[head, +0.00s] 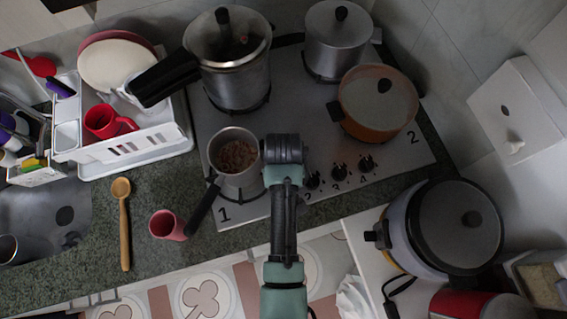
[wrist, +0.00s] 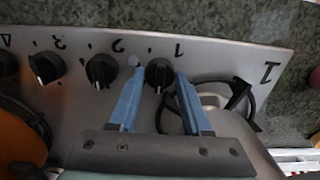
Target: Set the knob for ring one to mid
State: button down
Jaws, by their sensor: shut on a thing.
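The ring one knob (wrist: 158,73) is a round black knob beside the printed 1 on the steel hob front, in the wrist view. My gripper (wrist: 158,72) has its two blue fingers on either side of this knob and is shut on it. A pale mark shows on the knob's lower side in the wrist view, but its exact setting is hard to read. In the head view my wrist (head: 283,150) covers the ring one knob. The steel hob (head: 440,158) carries a small saucepan (head: 238,183) with brown contents at ring one.
The knobs for two (wrist: 101,70) and three (wrist: 46,68) stand close by in the row. The saucepan's black handle (head: 203,207) sticks out left of my arm. An orange lidded pot (head: 375,122) and a tall steel pot (head: 228,80) stand farther back.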

jog(key=shift+r+m, duration=0.1)
jog(key=shift+m, duration=0.2)
jog(key=m+p, duration=0.2)
jog(key=shift+m, duration=0.3)
jog(key=shift+w+m+p, duration=0.1)
jog(key=shift+m+p, duration=0.7)
jog(key=shift+m, duration=1.3)
jog(key=shift+c, duration=1.7)
grip_release()
notch_tip(320, 180, up, 13)
jog(key=b, duration=0.1)
jog(key=shift+b, duration=0.3)
